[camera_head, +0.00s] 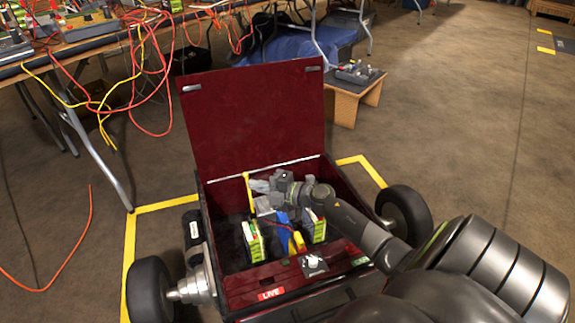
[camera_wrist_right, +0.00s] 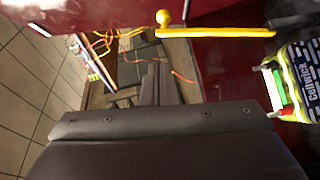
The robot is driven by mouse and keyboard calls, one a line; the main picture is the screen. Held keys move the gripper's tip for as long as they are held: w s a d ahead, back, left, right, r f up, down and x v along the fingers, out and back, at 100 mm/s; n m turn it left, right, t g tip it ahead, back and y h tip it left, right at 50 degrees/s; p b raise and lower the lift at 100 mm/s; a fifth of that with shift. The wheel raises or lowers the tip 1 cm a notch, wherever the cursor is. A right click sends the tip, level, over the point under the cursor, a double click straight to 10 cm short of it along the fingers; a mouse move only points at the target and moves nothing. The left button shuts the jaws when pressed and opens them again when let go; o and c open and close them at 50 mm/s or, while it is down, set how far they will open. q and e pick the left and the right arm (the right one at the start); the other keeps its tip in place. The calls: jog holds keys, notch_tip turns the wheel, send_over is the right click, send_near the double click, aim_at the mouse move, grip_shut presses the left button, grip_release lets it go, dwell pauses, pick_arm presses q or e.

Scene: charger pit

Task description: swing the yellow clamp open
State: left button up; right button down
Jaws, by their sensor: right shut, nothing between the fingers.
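The yellow clamp (camera_head: 249,190) is a thin bar inside the red box of the cart, at its left rear. In the right wrist view the yellow clamp (camera_wrist_right: 225,33) is a bar running to the right, with a round knob (camera_wrist_right: 163,17) at its left end. My right gripper (camera_head: 264,187) reaches into the box from the right, beside the bar. In the right wrist view the fingers of my right gripper (camera_wrist_right: 160,85) are together and empty, just below the knob. I cannot tell if they touch the clamp. My left gripper is not in view.
The red box's lid (camera_head: 255,115) stands open at the back. Green-and-white battery-like blocks (camera_head: 254,242) (camera_head: 314,226) and a blue piece (camera_head: 283,230) are inside. A table with loose cables (camera_head: 100,38) stands behind left. Floor at right is clear.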

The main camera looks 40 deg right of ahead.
jog(key=p+v, duration=0.1)
jog(key=v, duration=0.9)
jog(key=shift+s+r+p, duration=0.2)
jog(key=shift+r+p, duration=0.05)
jog(key=shift+p, duration=0.05)
